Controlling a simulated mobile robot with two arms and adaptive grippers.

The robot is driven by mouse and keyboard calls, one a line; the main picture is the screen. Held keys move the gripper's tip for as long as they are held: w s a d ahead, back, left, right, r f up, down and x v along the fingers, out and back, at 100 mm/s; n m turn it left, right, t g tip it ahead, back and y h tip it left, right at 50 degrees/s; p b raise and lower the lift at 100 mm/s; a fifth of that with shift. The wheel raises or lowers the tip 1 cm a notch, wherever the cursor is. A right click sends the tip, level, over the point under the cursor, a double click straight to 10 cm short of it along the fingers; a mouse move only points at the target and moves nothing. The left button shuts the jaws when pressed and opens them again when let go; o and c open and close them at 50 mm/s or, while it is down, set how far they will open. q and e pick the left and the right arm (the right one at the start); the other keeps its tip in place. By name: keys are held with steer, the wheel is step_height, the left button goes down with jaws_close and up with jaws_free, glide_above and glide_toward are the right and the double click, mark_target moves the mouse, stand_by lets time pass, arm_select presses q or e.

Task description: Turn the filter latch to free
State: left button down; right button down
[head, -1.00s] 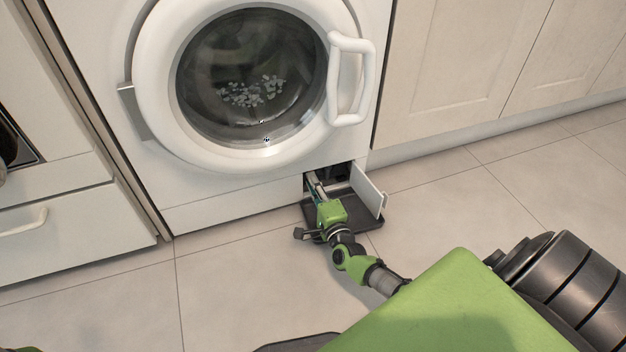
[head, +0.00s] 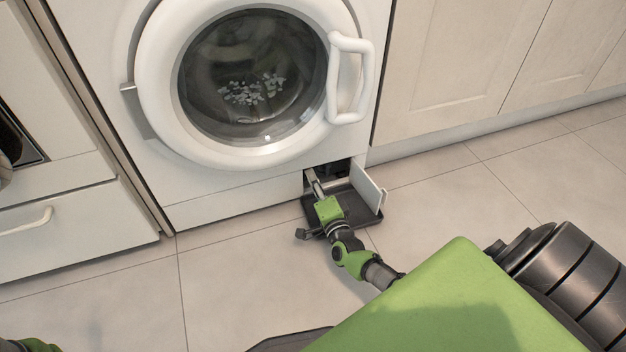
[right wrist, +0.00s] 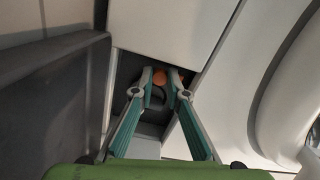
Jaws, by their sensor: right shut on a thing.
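The filter opening (head: 335,176) is a dark recess at the lower right of the washer's front, with its small white flap (head: 369,187) swung open to the right. My right gripper (head: 314,182) reaches into this recess. In the right wrist view the fingertips of my right gripper (right wrist: 161,80) are closed on a small orange piece (right wrist: 160,77), which I take to be the filter latch. Most of it is hidden between the fingers, so its turn angle cannot be told. A grey rounded part shows just behind the fingers. Only a green bit of my left arm shows at the lower left; its gripper is out of view.
A dark shallow tray (head: 368,215) lies on the floor under the opening, below my right gripper. The washer door (head: 252,85) is shut, with its white handle (head: 350,80) above the flap. Tiled floor is clear to the left and right.

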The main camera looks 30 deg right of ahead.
steer(key=c, duration=2.3)
jaws_free()
